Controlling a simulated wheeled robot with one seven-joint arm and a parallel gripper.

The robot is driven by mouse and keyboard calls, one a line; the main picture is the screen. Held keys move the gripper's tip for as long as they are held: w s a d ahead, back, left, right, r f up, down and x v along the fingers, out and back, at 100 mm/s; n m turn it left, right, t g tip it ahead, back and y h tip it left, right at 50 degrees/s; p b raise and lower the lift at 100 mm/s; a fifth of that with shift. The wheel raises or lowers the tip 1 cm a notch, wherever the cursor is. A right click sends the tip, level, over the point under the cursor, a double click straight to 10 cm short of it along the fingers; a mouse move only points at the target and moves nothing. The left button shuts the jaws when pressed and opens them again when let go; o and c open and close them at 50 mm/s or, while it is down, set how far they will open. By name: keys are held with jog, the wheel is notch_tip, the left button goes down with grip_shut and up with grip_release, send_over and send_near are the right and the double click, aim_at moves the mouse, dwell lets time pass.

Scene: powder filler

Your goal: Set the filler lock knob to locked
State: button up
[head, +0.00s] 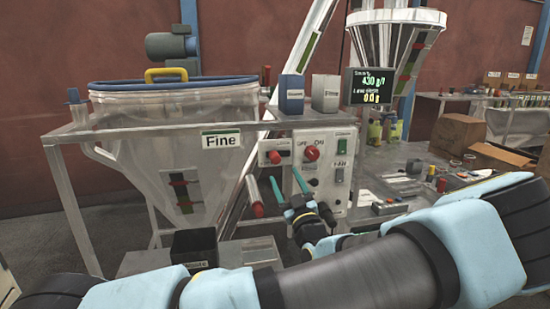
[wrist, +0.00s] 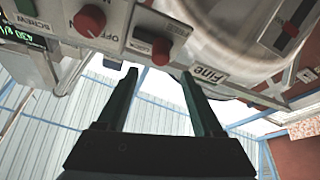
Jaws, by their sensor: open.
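No contact with the knob shows.
The clear hopper marked Fine (head: 221,140) stands left of the panel. A red-tipped handle (head: 258,210) sticks out low, left of my gripper. A black bin (head: 194,248) is at lower left. A lit display (head: 371,87) stands above the panel. Boxes and small items crowd the right bench.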

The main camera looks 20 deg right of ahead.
aim_at(277, 161)
jog(key=p+x, duration=0.3)
jog(key=x, duration=0.6)
jog(key=shift+w, duration=0.3)
grip_shut()
dwell(1.0)
